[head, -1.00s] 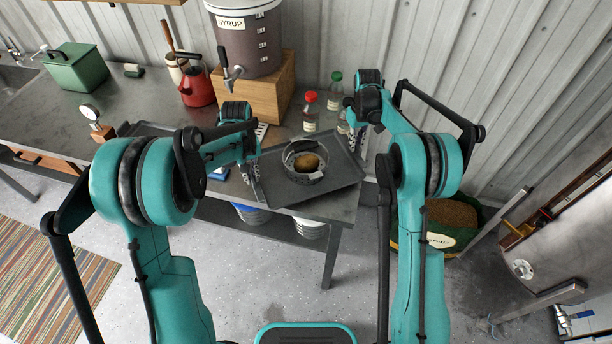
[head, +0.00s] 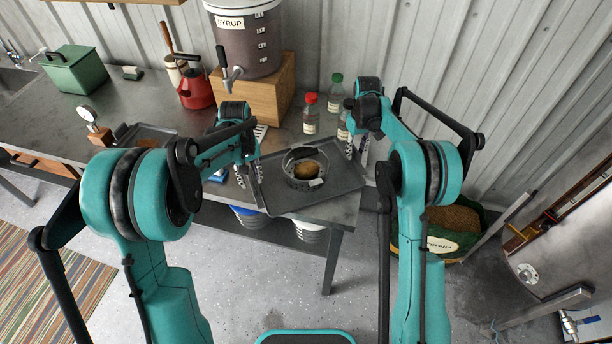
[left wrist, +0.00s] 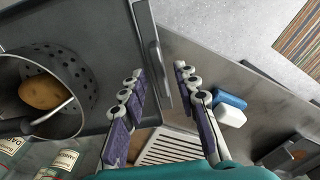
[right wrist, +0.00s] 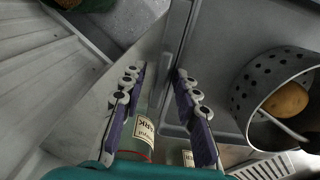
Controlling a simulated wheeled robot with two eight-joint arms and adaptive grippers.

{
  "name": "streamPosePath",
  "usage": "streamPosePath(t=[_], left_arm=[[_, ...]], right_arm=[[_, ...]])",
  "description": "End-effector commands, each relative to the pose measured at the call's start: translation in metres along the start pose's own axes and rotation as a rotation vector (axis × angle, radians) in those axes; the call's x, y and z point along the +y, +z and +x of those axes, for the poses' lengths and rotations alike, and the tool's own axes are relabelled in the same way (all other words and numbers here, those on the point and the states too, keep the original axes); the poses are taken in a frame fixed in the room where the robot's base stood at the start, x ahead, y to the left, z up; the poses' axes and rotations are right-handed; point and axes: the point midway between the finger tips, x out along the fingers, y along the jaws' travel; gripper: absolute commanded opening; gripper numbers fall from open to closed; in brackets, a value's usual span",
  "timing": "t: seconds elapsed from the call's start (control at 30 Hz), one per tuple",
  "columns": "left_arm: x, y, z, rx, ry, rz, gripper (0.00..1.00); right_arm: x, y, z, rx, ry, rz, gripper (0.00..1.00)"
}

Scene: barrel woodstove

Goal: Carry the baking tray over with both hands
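The dark grey baking tray (head: 335,194) lies on the metal table's right end. On it stands a perforated metal basket (head: 292,183) with a brown potato-like item (head: 306,169) and a pale handle-like piece inside. My left gripper (head: 250,182) is at the tray's left edge; in the left wrist view its open fingers (left wrist: 160,72) stand either side of the tray's handle (left wrist: 150,45), with a gap. My right gripper (head: 357,146) is at the tray's right edge; in the right wrist view its open fingers (right wrist: 160,70) straddle the rim (right wrist: 177,40).
Bottles (head: 310,114) stand behind the tray, close to my right gripper. A syrup dispenser (head: 247,40) on a wooden box (head: 262,98) and a red kettle (head: 196,92) stand further left. A sack (head: 452,240) and a metal barrel (head: 560,255) are at the right. Open floor lies in front.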

Motion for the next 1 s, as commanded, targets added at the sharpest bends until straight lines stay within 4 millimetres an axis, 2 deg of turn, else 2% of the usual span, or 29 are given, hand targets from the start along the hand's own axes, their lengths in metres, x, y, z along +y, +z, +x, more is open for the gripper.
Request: streamPosePath(t=[0.2,0.43,0.57,0.67,1.0], left_arm=[[0.0,0.0,-0.05,0.0,0.0,0.0,0.31],[0.0,0.0,-0.087,0.0,0.0,0.0,0.31],[0.0,0.0,-0.096,0.0,0.0,0.0,0.31],[0.0,0.0,-0.098,0.0,0.0,0.0,0.31],[0.0,0.0,-0.098,0.0,0.0,0.0,0.31]], right_arm=[[0.0,0.0,0.0,0.0,0.0,0.0,0.31],[0.0,0.0,0.0,0.0,0.0,0.0,0.31],[0.0,0.0,-0.002,0.0,0.0,0.0,0.31],[0.0,0.0,-0.01,0.0,0.0,0.0,0.31],[0.0,0.0,-0.08,0.0,0.0,0.0,0.31]])
